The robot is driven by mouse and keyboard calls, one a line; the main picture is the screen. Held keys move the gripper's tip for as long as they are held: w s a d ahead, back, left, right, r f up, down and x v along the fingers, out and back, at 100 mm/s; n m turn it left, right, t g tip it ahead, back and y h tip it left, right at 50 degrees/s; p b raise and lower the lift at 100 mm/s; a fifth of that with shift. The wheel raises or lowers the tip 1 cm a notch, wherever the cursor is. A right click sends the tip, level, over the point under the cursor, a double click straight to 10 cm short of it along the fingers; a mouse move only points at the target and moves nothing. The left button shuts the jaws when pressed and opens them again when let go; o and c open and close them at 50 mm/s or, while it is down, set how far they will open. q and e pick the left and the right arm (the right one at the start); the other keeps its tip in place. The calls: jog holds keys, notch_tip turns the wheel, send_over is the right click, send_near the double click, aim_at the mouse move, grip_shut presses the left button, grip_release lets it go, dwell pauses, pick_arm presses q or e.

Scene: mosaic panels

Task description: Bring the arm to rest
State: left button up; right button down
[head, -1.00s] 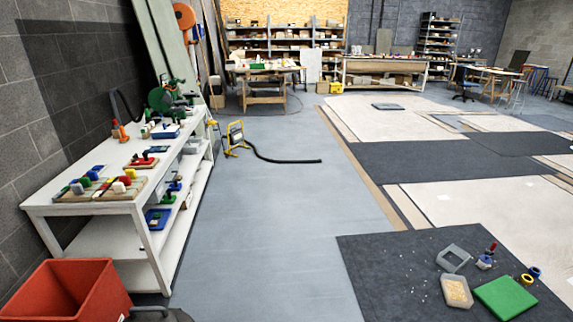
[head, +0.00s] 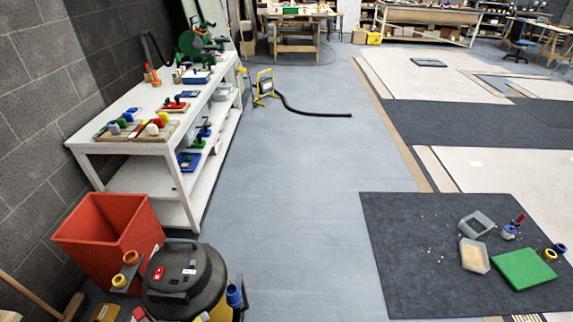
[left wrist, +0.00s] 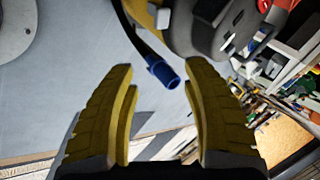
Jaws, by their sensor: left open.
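My left gripper (left wrist: 158,68) shows in the left wrist view with its two yellow fingers spread apart. Nothing is held between them. A blue hose end (left wrist: 164,74) appears beyond the fingertips, in line with the gap; I cannot tell how far away it is. The left gripper does not show in the head view. My right gripper and arm are in neither view.
A black shop vacuum (head: 185,278) stands at the lower left beside a red bin (head: 108,228). A white workbench (head: 150,148) runs along the left wall. A dark mat (head: 410,270) with tools and a green panel (head: 523,269) lies right. Grey floor between is clear.

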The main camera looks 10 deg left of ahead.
pick_arm(q)
jog(key=s+d+f+n+g+h, duration=0.15)
jog(key=s+f, duration=0.25)
jog(key=f, duration=0.9)
jog(key=s+d+f+m+g+h, duration=0.15)
jog(key=s+f, duration=0.25)
jog(key=f, duration=0.9)
jog(key=s+f+n+g, duration=0.1)
jog(key=s+f, duration=0.5)
jog(key=s, duration=0.3)
jog(key=s+f+n, duration=0.2)
jog(key=s+f, duration=0.5)
jog(key=s, duration=0.1)
jog(key=shift+s+f+g, duration=0.25)
jog(key=shift+s+g, duration=0.15)
jog(key=shift+d, duration=0.1)
